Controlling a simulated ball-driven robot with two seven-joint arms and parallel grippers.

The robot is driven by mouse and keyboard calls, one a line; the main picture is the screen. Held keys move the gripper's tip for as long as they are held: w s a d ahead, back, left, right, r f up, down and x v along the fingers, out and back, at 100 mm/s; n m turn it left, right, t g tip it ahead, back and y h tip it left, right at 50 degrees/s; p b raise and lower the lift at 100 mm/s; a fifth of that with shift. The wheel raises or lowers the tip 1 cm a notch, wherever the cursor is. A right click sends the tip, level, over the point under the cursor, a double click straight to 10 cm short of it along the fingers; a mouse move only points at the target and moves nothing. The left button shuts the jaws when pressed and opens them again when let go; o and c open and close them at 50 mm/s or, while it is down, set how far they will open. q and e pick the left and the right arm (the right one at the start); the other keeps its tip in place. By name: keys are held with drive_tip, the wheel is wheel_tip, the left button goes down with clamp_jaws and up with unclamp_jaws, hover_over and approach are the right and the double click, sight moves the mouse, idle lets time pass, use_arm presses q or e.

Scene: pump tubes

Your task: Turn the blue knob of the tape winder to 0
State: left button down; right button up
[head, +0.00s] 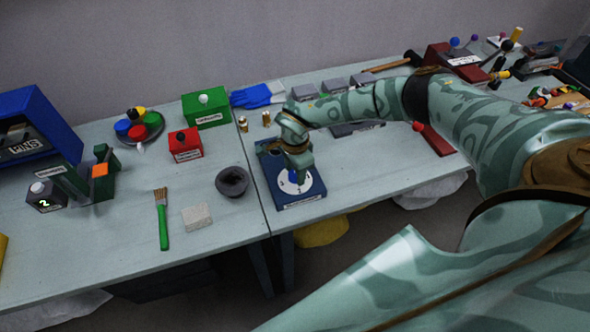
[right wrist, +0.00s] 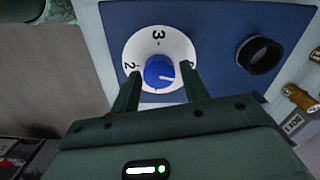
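The blue knob (right wrist: 158,71) sits in the middle of a white dial (right wrist: 143,50) with black numbers. A 3 and a 2 can be read; the mark on the right is partly covered by a finger. The dial is on a dark blue box (head: 285,193) with a front label too small to read. My right gripper (right wrist: 159,77) is open, one finger on each side of the knob, with gaps showing. In the head view my right gripper (head: 298,176) hangs over the dial. My left gripper is not in view.
A dark ring (right wrist: 260,55) is on the same panel as the dial.

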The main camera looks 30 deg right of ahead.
drive_tip(key=m+p, duration=0.1)
drive_tip(key=m, duration=0.1)
drive_tip(key=shift+r+m+p, duration=0.15)
drive_tip(key=shift+m+p, duration=0.15)
drive_tip(key=shift+m, duration=0.1)
drive_tip(key=m+p, duration=0.2)
drive_tip(key=m, duration=0.2)
drive_tip(key=shift+s+m, duration=0.1)
drive_tip(key=shift+m, duration=0.2)
drive_tip(key=shift+m+p, duration=0.6)
drive_tip(key=shift+m, duration=0.6)
drive_tip(key=m+p, duration=0.1)
drive_tip(key=m, duration=0.2)
drive_tip(key=shift+m+p, duration=0.3)
drive_tip(key=m+p, duration=0.1)
drive_tip(key=m, duration=0.3)
drive_tip(key=shift+m+p, duration=0.4)
drive_tip(key=shift+f, duration=0.2)
drive_tip(key=c, duration=0.8)
drive_tip(key=shift+c, duration=0.2)
